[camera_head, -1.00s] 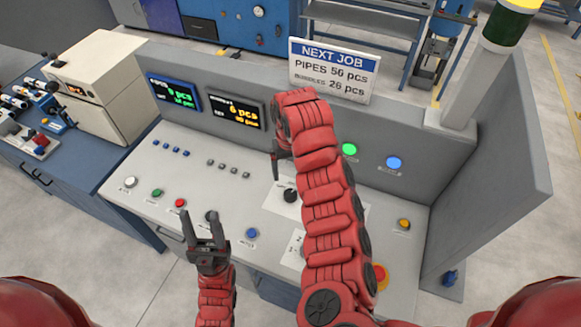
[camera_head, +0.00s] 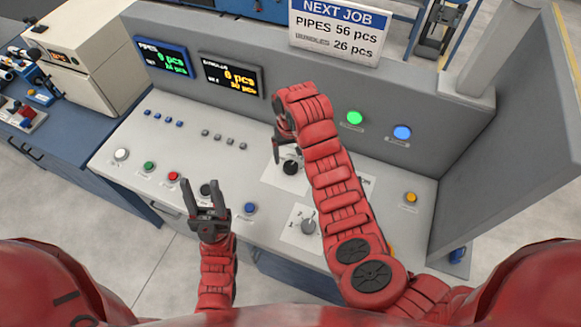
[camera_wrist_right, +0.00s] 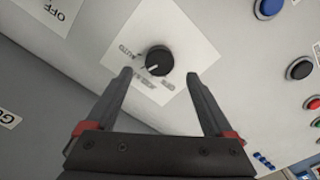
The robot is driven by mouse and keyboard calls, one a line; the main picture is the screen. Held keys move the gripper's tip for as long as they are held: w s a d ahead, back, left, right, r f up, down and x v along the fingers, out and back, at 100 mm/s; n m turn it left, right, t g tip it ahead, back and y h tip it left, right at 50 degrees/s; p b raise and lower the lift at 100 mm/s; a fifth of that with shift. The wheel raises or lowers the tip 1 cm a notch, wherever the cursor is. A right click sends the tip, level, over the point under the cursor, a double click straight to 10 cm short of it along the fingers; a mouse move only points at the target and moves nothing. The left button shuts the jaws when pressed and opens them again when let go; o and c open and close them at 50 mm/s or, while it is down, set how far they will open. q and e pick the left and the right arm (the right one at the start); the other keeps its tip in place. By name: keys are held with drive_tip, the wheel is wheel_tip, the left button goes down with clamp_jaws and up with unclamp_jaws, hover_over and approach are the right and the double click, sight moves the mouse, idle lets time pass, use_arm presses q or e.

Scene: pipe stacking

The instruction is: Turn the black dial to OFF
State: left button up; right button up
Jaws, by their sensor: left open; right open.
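The black dial (camera_head: 291,168) sits on a white label plate on the sloped grey console. In the right wrist view the round black dial (camera_wrist_right: 159,61) lies just beyond and between the fingertips, and a small white mark on it faces the lower left. "AUTO" is printed beside it; the other print is hard to read. My right gripper (camera_head: 277,150) is open and empty beside the dial, partly hidden by its arm; its two fingers also show in the right wrist view (camera_wrist_right: 159,75). My left gripper (camera_head: 204,182) is open and empty over the console's front, near a black button (camera_head: 207,191).
A grey selector (camera_head: 308,227) on its own plate sits nearer the front. Green (camera_head: 354,118) and blue (camera_head: 402,132) buttons are on the upright panel behind. White (camera_head: 121,154), red (camera_head: 173,176) and blue (camera_head: 250,208) buttons line the front left. The NEXT JOB sign (camera_head: 340,28) stands behind.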

sight(291, 165)
wheel_tip(291, 165, down, 4)
drive_tip(key=shift+f+p, duration=0.25)
drive_tip(key=shift+p, duration=0.35)
drive_tip(key=shift+f, duration=0.2)
